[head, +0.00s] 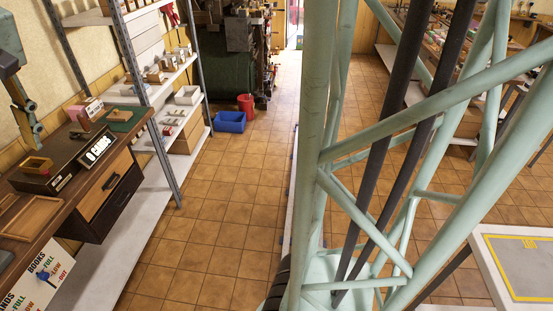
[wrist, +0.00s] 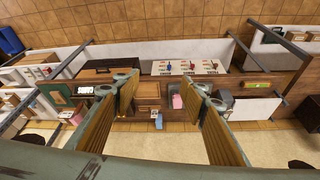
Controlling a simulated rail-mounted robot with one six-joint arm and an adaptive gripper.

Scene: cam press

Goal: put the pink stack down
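My gripper (wrist: 163,88) shows in the wrist view with its two fingers wide apart, high above the workbench (wrist: 245,118). Nothing is held between the fingers. A small pink block (wrist: 177,101) shows far below, on the bench near the right finger; it looks like a stack, but its layers are too small to tell. Another pink-and-white item (head: 90,106) stands at the back of the bench in the head view, beside a green mat (head: 120,119). It also shows at the left of the wrist view (wrist: 75,117).
The bench carries a counter sign (head: 97,149), a small wooden box (head: 36,165) and a wooden tray (head: 30,218). A lever board (head: 42,276) hangs at its front. Shelves (head: 188,96), a blue bin (head: 230,122) and a red bucket (head: 246,104) stand beyond.

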